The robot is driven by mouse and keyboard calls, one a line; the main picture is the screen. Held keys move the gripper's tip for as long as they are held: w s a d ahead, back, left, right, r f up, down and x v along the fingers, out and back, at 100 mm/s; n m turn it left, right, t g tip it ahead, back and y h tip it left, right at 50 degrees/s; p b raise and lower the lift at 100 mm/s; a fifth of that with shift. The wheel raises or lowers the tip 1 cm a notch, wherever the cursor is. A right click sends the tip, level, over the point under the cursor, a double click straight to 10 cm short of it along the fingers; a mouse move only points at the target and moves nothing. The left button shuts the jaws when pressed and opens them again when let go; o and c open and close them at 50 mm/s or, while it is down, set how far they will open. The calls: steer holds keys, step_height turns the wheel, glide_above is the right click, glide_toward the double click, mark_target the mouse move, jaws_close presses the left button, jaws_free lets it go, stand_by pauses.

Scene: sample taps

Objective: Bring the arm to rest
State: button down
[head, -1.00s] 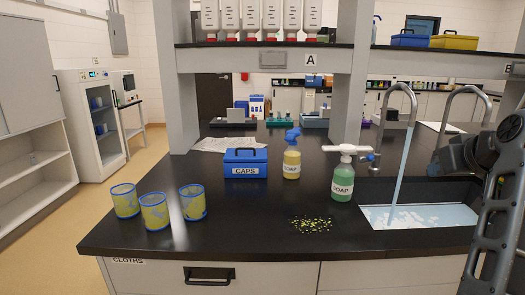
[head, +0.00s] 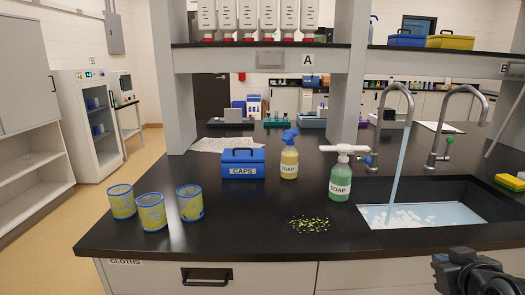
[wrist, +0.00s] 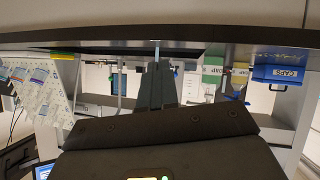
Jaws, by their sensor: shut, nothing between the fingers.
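My gripper (wrist: 160,70) shows in the wrist view with its dark fingers together and nothing between them. The wrist view is upside down and looks along the counter front. In the head view a dark part of my arm (head: 472,272) is low at the right, in front of the counter's front edge and below the sink (head: 425,214). I cannot make out the fingers there. It appears apart from the counter.
The left tap (head: 398,100) runs water into the sink; the right tap (head: 440,125) shows no stream. A yellow sponge (head: 509,182) lies right of the sink.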

steer(key=s+a+f+t, duration=0.1)
steer(key=s+a+f, duration=0.15)
steer(key=s, duration=0.45)
steer(key=s+a+f+n+y, duration=0.15)
steer(key=s+f, duration=0.25)
steer(key=s, duration=0.4)
steer(key=s+a+f+t+h, duration=0.1)
steer(key=s+a+f, duration=0.2)
steer(key=s, duration=0.4)
steer(key=s+a+r+y, duration=0.1)
steer(key=s+a+r, duration=0.3)
steer(key=s, duration=0.6)
steer(key=s+a+r+m+t+y, duration=0.1)
steer(key=s+a+r, duration=0.3)
steer(key=s, duration=0.6)
steer(key=shift+s+a+y, duration=0.2)
steer(key=shift+s+y, duration=0.1)
steer(key=shift+y, duration=0.05)
steer(key=c, duration=1.8)
jaws_free()
steer(key=shift+m, duration=0.25)
